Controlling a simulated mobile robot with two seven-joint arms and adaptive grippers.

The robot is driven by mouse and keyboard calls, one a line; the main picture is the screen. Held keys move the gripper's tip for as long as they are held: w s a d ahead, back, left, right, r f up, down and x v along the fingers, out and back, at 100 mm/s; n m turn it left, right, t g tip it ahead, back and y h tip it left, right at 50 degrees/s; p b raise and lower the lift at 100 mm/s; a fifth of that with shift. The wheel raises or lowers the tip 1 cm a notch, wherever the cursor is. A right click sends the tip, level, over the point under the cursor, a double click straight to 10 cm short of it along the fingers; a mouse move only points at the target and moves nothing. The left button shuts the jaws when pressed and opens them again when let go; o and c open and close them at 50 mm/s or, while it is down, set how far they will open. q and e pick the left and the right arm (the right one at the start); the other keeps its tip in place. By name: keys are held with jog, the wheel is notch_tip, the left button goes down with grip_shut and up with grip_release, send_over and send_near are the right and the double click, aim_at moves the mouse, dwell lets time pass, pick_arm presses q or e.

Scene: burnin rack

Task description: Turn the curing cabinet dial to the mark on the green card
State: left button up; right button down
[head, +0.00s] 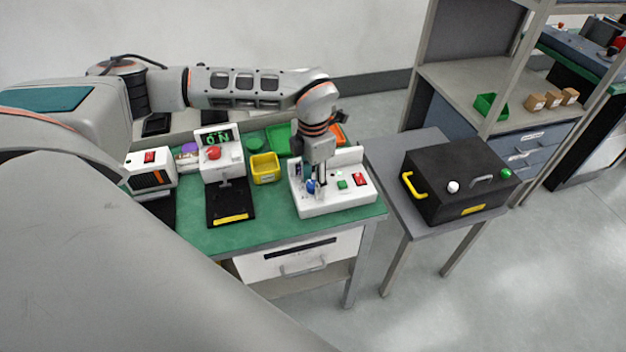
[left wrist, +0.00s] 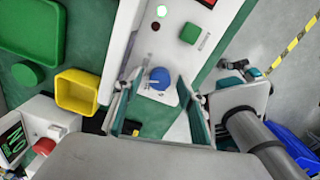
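A blue dial (head: 311,187) sits on the left part of a white control box (head: 335,207) at the right end of the green bench. In the left wrist view the blue dial (left wrist: 160,78) has a small printed label beside it. My left gripper (head: 317,184) points down over the dial. In the left wrist view its two fingers (left wrist: 158,104) are apart, one on each side of the dial. I cannot tell whether they touch it. I cannot make out a green card with a mark. A grey arm end, seemingly my right gripper (left wrist: 238,76), shows in the left wrist view; its fingers are unclear.
The box also carries a green button (head: 342,184) and a red switch (head: 360,179). A yellow bin (head: 265,169) and a black fixture (head: 230,205) stand to its left. A black case (head: 460,180) with a yellow handle sits on a grey table to the right.

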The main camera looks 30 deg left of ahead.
aim_at(313, 184)
pick_arm(q)
notch_tip(313, 184, up, 12)
dwell(0.6)
dwell(0.5)
